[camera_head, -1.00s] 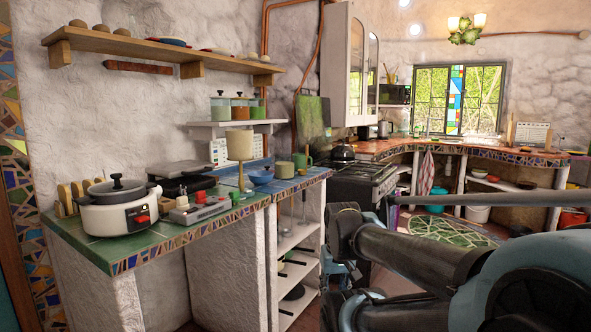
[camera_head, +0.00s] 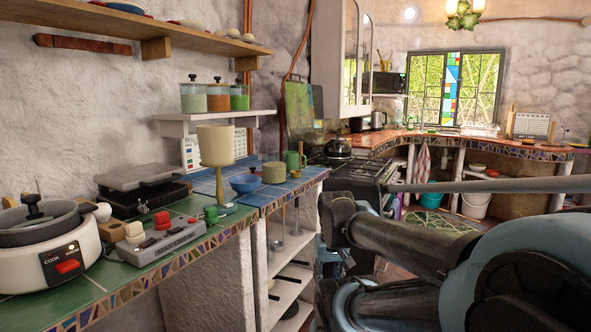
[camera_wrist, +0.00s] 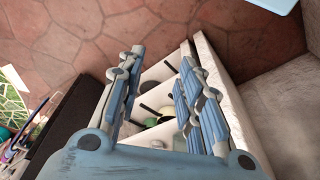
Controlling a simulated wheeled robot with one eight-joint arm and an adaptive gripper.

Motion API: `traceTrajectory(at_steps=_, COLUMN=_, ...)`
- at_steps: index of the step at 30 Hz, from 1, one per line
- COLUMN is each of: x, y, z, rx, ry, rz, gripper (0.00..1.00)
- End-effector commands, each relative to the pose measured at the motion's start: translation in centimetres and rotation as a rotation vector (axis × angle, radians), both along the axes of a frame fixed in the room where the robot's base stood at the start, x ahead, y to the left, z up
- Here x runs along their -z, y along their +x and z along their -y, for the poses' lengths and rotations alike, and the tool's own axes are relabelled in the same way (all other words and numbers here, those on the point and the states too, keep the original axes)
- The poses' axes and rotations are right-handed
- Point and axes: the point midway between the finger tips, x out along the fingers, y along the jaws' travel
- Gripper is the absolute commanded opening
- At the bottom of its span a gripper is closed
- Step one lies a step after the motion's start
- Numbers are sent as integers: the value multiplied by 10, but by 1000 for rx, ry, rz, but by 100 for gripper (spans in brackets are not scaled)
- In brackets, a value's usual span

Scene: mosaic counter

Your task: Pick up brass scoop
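I cannot pick out a brass scoop for certain in either view. Slim utensils (camera_head: 297,216) hang under the counter in the head view, too small to identify. In the wrist view my gripper (camera_wrist: 161,62) has its two fingers spread apart with nothing between them. It points down over an open shelf unit (camera_wrist: 160,75), where dark handles and round dishes show, partly hidden by the fingers. My gripper's fingers do not show in the head view.
A stove with a black kettle (camera_head: 338,149) stands beyond. Red floor (camera_wrist: 80,40) is clear in the wrist view.

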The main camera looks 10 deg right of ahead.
Motion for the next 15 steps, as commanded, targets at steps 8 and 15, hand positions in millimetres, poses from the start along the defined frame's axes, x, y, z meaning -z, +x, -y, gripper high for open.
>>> traceTrajectory(at_steps=8, x=-1, y=-2, z=0, rx=-1, ry=2, rz=4, gripper=37)
traceTrajectory(at_steps=15, x=-21, y=24, z=-21, rx=-87, ry=105, rz=68, gripper=37)
